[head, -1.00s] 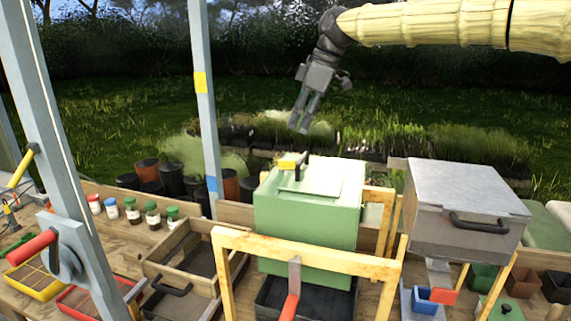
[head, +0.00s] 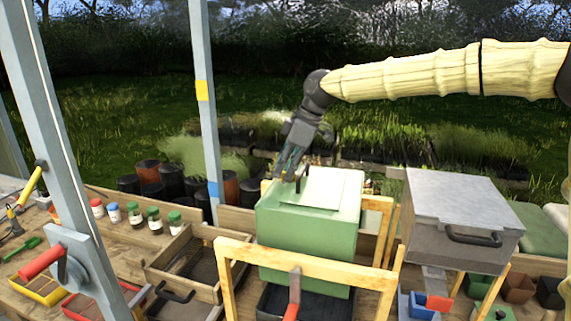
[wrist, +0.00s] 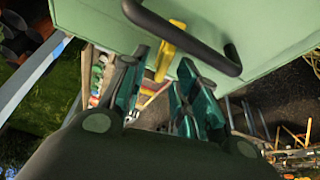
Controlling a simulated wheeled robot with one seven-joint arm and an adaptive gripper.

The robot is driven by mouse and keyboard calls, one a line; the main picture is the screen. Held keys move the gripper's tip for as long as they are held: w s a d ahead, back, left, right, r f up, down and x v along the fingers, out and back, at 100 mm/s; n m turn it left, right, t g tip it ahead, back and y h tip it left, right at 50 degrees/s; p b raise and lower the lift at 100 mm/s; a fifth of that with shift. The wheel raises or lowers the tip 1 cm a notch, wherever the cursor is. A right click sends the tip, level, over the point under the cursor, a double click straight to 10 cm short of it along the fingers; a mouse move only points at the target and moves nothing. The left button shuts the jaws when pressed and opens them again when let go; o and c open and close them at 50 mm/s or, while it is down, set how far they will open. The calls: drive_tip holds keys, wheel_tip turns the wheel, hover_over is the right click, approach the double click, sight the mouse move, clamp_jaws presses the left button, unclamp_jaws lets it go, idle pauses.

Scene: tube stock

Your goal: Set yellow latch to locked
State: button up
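The green box (head: 308,232) stands in the middle of the bench with a pale lid panel (head: 310,188) on top. The yellow latch (wrist: 171,42) shows in the wrist view as a short yellow bar against the green box, beside a dark handle (wrist: 190,40). In the head view my gripper hides the latch. My gripper (head: 287,172) points down at the left top edge of the box. In the wrist view its teal fingers (wrist: 160,85) are apart, with the latch just ahead of the gap. I cannot tell whether they touch it.
A wooden frame (head: 310,252) with a red-tipped lever (head: 293,295) stands in front of the box. A grey box (head: 462,205) stands to the right. A blue-grey post (head: 203,110) rises left of the gripper. Small jars (head: 154,219) stand at left.

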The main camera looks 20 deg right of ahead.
drive_tip(key=shift+a+f, duration=0.1)
drive_tip(key=shift+f, duration=0.1)
drive_tip(key=shift+c, duration=0.4)
clamp_jaws()
drive_tip(key=shift+f+m+b, duration=0.1)
drive_tip(key=shift+m+b, duration=0.2)
drive_tip(key=shift+b, duration=0.35)
drive_tip(key=shift+m+t+h+b, duration=0.3)
drive_tip(key=shift+m+t+b, duration=0.25)
drive_tip(key=shift+m, duration=0.55)
